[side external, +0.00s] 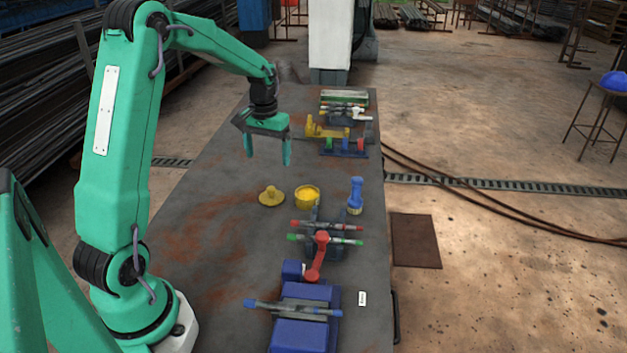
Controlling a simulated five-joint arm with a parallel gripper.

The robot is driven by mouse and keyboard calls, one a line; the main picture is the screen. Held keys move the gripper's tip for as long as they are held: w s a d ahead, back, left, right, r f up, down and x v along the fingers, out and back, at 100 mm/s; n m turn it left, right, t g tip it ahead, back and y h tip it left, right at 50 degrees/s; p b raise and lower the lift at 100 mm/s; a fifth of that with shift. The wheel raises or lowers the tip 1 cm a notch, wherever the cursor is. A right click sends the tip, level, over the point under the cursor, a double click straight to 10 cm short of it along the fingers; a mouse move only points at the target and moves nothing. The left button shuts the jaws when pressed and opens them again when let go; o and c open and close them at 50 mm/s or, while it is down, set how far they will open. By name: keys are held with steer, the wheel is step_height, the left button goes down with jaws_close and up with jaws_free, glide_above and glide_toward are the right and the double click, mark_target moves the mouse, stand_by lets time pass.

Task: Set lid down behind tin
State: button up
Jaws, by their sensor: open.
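The lid (271,197) is a flat yellow disc with a knob on top. It lies knob up on the grey table, to the left of the tin in the picture and a small gap apart from it. The tin (307,198) is a short round yellow container, with yellow showing at its top. My gripper (268,160) is open, with two green fingers pointing down. It hangs above the table, up and slightly left of the lid in the picture, with nothing between its fingers. How high it is above the table is hard to tell.
A blue upright bottle-like object (355,196) stands right of the tin. In front is a rack with red and green rods (326,226), a red lever (318,258) and a blue fixture (300,335). More fixtures (343,145) stand farther back. The table's left side (205,215) is clear.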

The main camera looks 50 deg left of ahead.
steer(key=s+d+r+m+t, duration=0.2)
steer(key=s+d+r, duration=0.4)
steer(key=s+d, duration=0.3)
steer(key=s+d+r+m+t, duration=0.3)
steer(key=s+d+r, duration=0.3)
steer(key=s+d, duration=0.3)
steer(key=d+m, duration=0.1)
steer(key=d, duration=0.2)
steer(key=shift+s+d+t, duration=0.2)
steer(key=shift+d+t, duration=0.1)
steer(key=shift+d, duration=0.1)
